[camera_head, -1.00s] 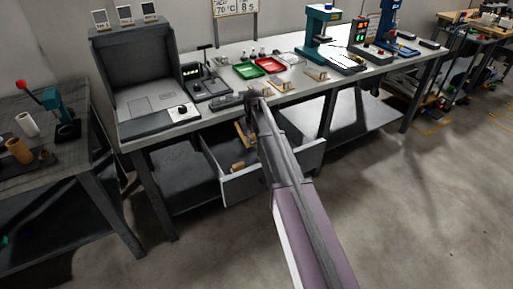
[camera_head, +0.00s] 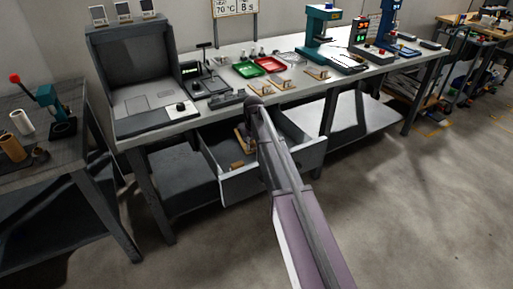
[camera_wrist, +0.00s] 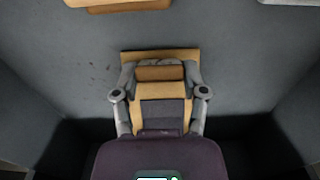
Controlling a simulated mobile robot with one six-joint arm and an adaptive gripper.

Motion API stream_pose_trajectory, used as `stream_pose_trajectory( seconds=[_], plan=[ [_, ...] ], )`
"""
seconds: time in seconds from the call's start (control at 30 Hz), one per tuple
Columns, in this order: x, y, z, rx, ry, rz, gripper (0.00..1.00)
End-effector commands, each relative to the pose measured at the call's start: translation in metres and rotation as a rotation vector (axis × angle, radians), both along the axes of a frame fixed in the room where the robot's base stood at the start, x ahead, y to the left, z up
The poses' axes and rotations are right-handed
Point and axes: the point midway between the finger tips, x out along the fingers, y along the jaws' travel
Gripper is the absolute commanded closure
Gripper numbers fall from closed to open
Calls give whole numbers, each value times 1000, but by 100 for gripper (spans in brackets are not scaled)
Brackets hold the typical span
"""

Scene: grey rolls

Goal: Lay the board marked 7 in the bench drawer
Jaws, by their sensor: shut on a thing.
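The bench drawer (camera_head: 240,188) is pulled out beneath the bench top, left of its middle. My gripper (camera_wrist: 160,86) is shut on a tan wooden board (camera_wrist: 188,55), seen in the wrist view over a grey floor between grey walls. The fingers close on a raised block on the board. I cannot tell whether the board touches the floor. In the head view my arm hides the gripper and part of the drawer. A tan piece (camera_head: 239,164) shows inside the drawer near its front. No number is readable on the held board.
Several small wooden boards with raised blocks lie along the bench front, one of them here (camera_head: 285,84). Green (camera_head: 247,70) and red (camera_head: 270,65) trays stand behind. A dark side table (camera_head: 50,150) stands left. Another tan piece (camera_wrist: 118,5) lies at the wrist view's top edge.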

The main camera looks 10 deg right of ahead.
Motion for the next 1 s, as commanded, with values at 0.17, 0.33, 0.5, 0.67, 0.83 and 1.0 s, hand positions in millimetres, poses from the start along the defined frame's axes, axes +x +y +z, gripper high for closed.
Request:
stream_pose_trajectory(
  seconds=[0.17,0.33,0.5,0.67,0.83,1.0],
  plan=[
    [0,0,0,0,0,0,100],
    [0,0,0,0,0,0,20],
    [0,0,0,0,0,0,10],
    [0,0,0,0,0,0,10],
    [0,0,1,0,0,0,10],
    [0,0,5,0,0,0,10]
  ],
)
